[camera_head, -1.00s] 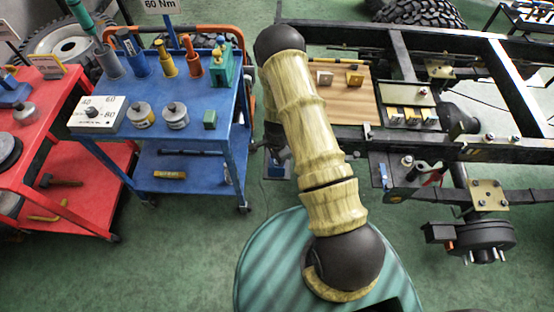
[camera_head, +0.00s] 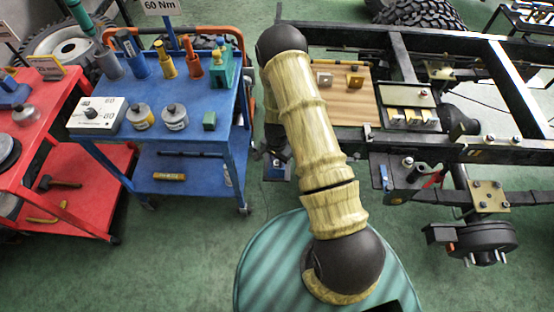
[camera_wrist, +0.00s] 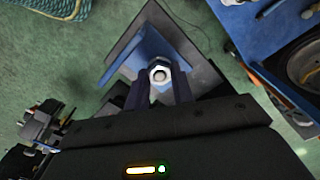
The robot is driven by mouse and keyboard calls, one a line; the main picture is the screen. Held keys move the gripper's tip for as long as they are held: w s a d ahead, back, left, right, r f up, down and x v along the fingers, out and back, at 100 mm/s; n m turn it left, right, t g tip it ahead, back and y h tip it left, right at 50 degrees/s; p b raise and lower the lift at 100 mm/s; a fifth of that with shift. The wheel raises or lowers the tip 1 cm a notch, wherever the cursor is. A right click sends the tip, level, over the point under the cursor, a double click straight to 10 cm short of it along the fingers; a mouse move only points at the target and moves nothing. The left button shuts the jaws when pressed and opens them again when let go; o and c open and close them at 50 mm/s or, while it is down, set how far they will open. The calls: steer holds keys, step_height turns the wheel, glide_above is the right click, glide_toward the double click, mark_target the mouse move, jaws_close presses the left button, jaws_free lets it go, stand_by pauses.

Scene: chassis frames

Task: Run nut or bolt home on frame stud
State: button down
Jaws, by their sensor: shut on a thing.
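In the wrist view my gripper (camera_wrist: 160,88) is shut on a silver hex nut or bolt (camera_wrist: 160,74), which sits between its two dark fingers. Its far side and any thread are hidden. Behind it, lower down, is a blue stand (camera_wrist: 150,42) on a dark plate. In the head view my arm hides most of my gripper, which is left of the frame and above the floor. The black chassis frame (camera_head: 460,152) lies to the right. A silver stud-like fitting (camera_head: 408,161) shows on its side bracket; its exact form is too small to tell.
A blue cart (camera_head: 190,150) with cylinders, tools and a dial box (camera_head: 97,115) stands left of my arm. A red cart (camera_head: 60,150) is farther left. A wooden board (camera_head: 345,105) lies at the frame. A brake drum (camera_head: 486,243) hangs lower right. Green floor is open between cart and frame.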

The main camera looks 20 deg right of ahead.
steer(key=m, duration=0.5)
steer(key=m+p, duration=0.1)
steer(key=m, duration=0.4)
steer(key=shift+m, duration=0.7)
steer(key=m+p, duration=0.2)
steer(key=m, duration=0.2)
steer(key=shift+r+m, duration=0.15)
steer(key=shift+m, duration=0.25)
steer(key=shift+f+m, duration=0.2)
steer(key=shift+m, duration=0.4)
